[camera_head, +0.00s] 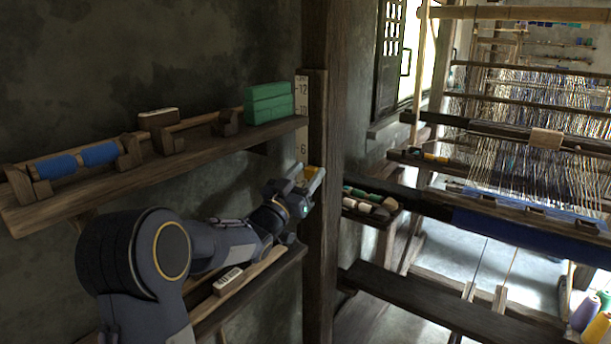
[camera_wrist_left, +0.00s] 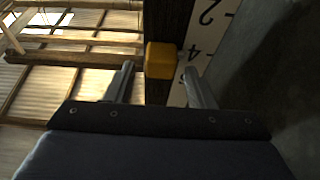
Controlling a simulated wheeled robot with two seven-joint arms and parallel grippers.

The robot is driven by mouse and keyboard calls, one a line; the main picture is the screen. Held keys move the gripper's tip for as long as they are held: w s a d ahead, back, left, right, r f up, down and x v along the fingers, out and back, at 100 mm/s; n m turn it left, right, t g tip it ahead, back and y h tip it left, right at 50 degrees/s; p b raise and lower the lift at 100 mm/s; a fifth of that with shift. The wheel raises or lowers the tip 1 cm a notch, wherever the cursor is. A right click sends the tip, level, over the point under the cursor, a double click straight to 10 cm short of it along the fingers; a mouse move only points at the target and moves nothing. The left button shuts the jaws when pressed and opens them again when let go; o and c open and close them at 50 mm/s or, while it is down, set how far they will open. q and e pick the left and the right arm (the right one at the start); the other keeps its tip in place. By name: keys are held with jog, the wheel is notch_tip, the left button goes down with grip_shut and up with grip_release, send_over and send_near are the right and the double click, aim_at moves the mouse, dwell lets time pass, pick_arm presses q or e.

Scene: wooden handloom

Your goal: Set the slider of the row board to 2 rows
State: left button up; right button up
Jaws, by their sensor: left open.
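My left gripper (camera_head: 310,170) is open at the slider's height. In the wrist view its two fingers (camera_wrist_left: 160,72) stand on either side of the slider, with gaps; contact is not visible. My right gripper is out of view.
The post (camera_head: 322,240) stands close to the gripper. The loom (camera_head: 520,140) fills the right side.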

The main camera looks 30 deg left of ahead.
pick_arm(q)
jog(key=b+v, duration=0.1)
jog(key=v, duration=0.6)
jog(key=shift+s+b, duration=0.35)
jog(key=shift+s, duration=0.05)
jog(key=shift+f, duration=0.1)
jog(key=w+r+g, duration=0.1)
jog(key=w, duration=0.1)
jog(key=w+g, duration=0.2)
jog(key=w+r+g+p, duration=0.1)
jog(key=w, duration=0.2)
jog(key=shift+w+d+r+g, duration=0.1)
jog(key=shift+d+r+g, duration=0.2)
jog(key=shift+r, duration=0.1)
jog(key=shift+c, duration=0.4)
grip_shut()
